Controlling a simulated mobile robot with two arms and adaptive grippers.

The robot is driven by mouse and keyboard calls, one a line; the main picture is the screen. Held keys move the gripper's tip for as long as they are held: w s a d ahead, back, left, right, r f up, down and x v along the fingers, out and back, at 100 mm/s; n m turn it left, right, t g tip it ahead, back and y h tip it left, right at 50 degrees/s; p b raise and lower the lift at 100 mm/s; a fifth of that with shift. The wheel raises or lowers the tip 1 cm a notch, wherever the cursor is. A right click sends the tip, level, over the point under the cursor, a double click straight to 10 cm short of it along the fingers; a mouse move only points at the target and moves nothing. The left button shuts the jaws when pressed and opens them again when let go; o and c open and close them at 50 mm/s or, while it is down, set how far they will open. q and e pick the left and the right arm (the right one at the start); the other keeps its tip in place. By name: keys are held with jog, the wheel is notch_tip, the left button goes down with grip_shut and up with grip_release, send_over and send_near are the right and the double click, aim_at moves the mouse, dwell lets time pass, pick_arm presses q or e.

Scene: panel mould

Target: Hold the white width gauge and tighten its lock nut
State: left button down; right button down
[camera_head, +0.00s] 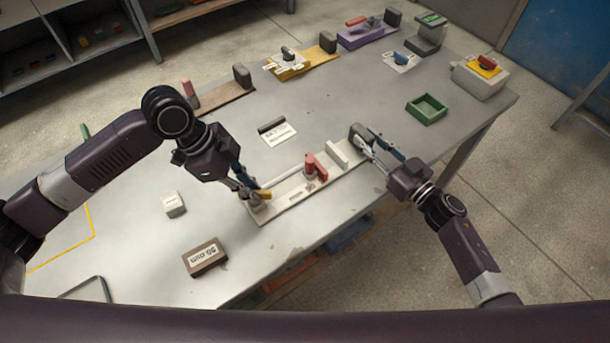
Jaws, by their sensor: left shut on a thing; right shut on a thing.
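The white width gauge (292,195) is a long pale bar lying aslant near the front edge of the table. A red lever-like part (315,166) and a white upright block (337,153) stand on it. My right gripper (368,149) is shut on the dark grey end block (356,133) at its right end. My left gripper (251,194) points down at the left end and is shut on a small grey nut-like part (255,203), which the fingers partly hide. A brass-coloured piece (265,194) shows beside these fingers.
A brown "50 mm" block (206,258) and a small white block (173,204) lie at the front left. A white card (278,134) lies behind the gauge. A green tray (427,108) and a red-and-yellow switch box (480,76) stand right; other gauges (300,64) line the back.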

pick_arm(q)
jog(key=m+g, duration=0.1)
jog(key=m, duration=0.3)
jog(key=shift+w+d+m+g, duration=0.1)
jog(key=shift+m+g, duration=0.2)
jog(key=shift+g, duration=0.1)
jog(key=m+g+y, duration=0.1)
jog(key=m, duration=0.3)
jog(key=shift+w, duration=0.1)
jog(key=shift+m+g, duration=0.3)
jog(key=c, duration=2)
grip_release()
jog(key=shift+r, duration=0.1)
jog(key=v, duration=1.2)
jog(key=shift+d, duration=0.2)
